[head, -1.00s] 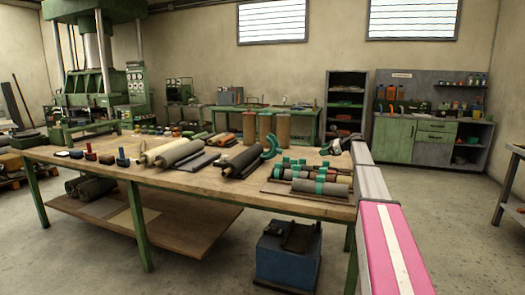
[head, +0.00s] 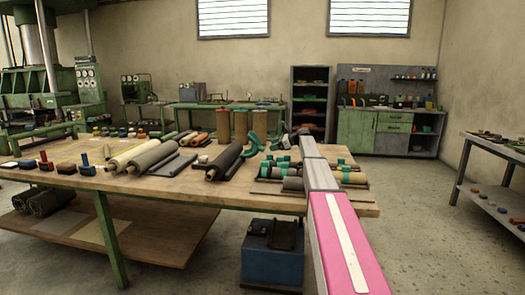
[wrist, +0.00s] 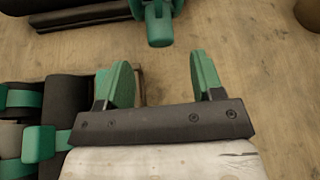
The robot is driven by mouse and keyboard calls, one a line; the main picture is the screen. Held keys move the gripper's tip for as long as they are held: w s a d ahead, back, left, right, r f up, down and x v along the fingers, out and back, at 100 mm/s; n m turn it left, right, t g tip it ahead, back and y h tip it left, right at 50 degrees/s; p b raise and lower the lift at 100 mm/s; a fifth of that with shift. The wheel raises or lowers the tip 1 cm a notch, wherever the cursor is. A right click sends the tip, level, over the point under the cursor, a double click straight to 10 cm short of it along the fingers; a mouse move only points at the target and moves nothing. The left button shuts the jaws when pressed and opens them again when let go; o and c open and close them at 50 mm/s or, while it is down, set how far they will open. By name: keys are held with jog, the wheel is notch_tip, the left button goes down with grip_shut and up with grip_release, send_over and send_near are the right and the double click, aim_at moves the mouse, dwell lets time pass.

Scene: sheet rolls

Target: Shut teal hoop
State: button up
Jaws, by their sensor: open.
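A teal hoop (head: 257,141) stands open and curved at the right end of a dark roll (head: 224,160) on the table. In the wrist view a teal part (wrist: 160,26), apparently of this hoop, shows at the top, ahead of my gripper. My gripper (wrist: 161,78) is open and empty above the wooden table (wrist: 260,75). Its two green-padded fingers are apart, with bare table between and beyond them. In the head view my arm partly hides the table's right part, and the gripper is too small there to tell its jaws.
Other teal hoops (head: 345,164) sit around rolls near the table's right end. One such teal-banded dark roll shows close at left in the wrist view (wrist: 35,143). More rolls (head: 150,158) lie to the left.

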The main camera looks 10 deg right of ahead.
aim_at(255, 148)
jog(key=x, duration=0.7)
